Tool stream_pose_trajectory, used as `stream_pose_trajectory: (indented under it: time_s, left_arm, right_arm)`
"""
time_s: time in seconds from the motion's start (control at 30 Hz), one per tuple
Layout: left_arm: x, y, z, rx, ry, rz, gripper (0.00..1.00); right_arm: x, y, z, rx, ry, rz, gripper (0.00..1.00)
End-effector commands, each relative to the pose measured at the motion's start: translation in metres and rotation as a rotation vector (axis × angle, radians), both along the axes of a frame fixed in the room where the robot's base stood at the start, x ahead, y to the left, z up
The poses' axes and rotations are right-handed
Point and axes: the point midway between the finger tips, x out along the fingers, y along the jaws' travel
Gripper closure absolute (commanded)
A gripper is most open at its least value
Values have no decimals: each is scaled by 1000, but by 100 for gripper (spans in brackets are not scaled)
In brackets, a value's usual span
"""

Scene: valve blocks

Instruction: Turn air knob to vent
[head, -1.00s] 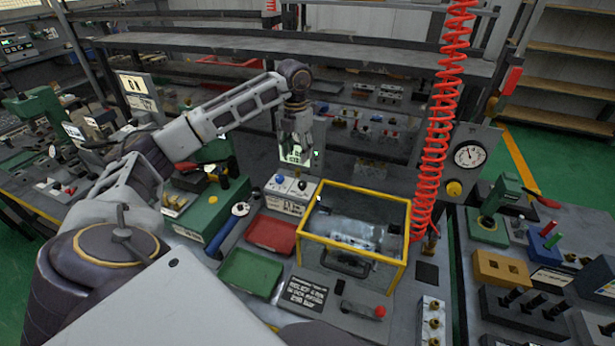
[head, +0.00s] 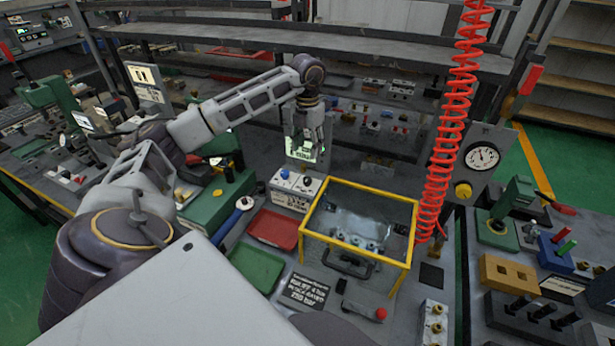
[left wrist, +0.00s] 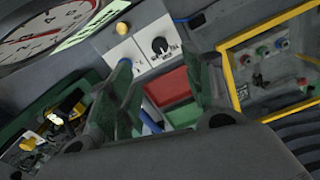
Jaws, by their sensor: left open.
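A white control box (head: 297,188) stands on the bench behind the red tray. It has a blue knob (head: 284,174) and a black knob (head: 307,181) on top. In the left wrist view the black knob (left wrist: 160,45) shows a white pointer line beside small labels; the blue knob is largely behind a finger. I cannot tell from the lettering which knob is for air. My left gripper (head: 304,148) is open and empty, pointing down above and behind the box, apart from the knobs. My right gripper is out of view.
A yellow-framed clear box (head: 358,235) stands right of the knobs, with a red coiled hose (head: 455,125) beside it. A red tray (head: 273,229) and green tray (head: 257,270) lie in front. A gauge panel with a yellow knob (head: 463,190) stands at right; shelving is behind.

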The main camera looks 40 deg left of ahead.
Motion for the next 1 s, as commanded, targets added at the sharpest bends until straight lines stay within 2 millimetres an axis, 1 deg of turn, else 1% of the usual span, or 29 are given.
stream_pose_trajectory:
  time_s: [0.17,0.43,0.8,1.0]
  left_arm:
    - [-1,0,-18,1,3,0,49]
    - [-1,0,-53,0,3,0,49]
    - [-1,0,-101,0,2,-1,49]
    - [-1,0,-121,0,3,-1,49]
  right_arm:
    - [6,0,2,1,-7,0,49]
    - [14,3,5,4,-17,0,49]
    - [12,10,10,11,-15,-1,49]
    - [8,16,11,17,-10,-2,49]
